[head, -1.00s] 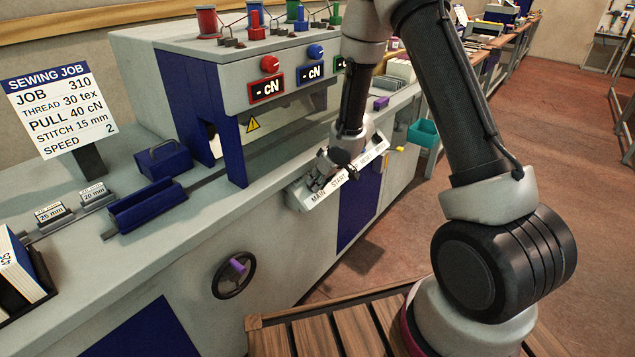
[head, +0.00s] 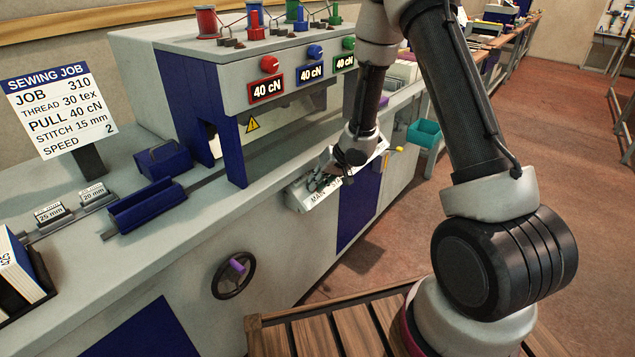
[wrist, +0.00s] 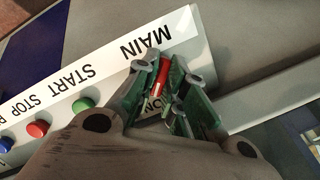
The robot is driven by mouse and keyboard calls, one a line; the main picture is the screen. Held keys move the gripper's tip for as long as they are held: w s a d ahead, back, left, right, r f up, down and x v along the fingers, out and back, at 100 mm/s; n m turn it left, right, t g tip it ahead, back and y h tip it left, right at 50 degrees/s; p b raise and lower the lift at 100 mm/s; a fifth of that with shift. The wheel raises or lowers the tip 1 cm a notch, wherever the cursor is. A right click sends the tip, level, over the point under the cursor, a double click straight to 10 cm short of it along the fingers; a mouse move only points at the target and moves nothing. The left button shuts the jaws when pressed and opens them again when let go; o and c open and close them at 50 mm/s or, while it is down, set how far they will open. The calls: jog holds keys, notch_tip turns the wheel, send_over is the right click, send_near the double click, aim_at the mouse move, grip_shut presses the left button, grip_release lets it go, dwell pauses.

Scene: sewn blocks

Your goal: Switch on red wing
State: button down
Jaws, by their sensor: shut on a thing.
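The tilted control panel (head: 306,197) is on the front edge of the sewing machine bench. In the wrist view my gripper (wrist: 172,70) is shut on the red wing (wrist: 160,78), a narrow red handle beside the MAIN label (wrist: 148,40). An ON marking shows partly near the fingers. In the head view my gripper (head: 350,162) is at the panel and hides the wing and part of the lettering. The red (head: 267,88), blue (head: 311,73) and green (head: 345,62) framed displays are lit and read 40 cN.
Green (wrist: 83,104), red (wrist: 37,129) and blue (wrist: 5,146) buttons sit along the panel beside the wing. A handwheel (head: 247,270) is on the bench front. A teal bin (head: 424,133) is beyond the panel.

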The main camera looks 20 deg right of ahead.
dwell(0.4)
jog(key=c, duration=1.8)
grip_release()
jog(key=shift+o, duration=0.2)
jog(key=v, duration=1.2)
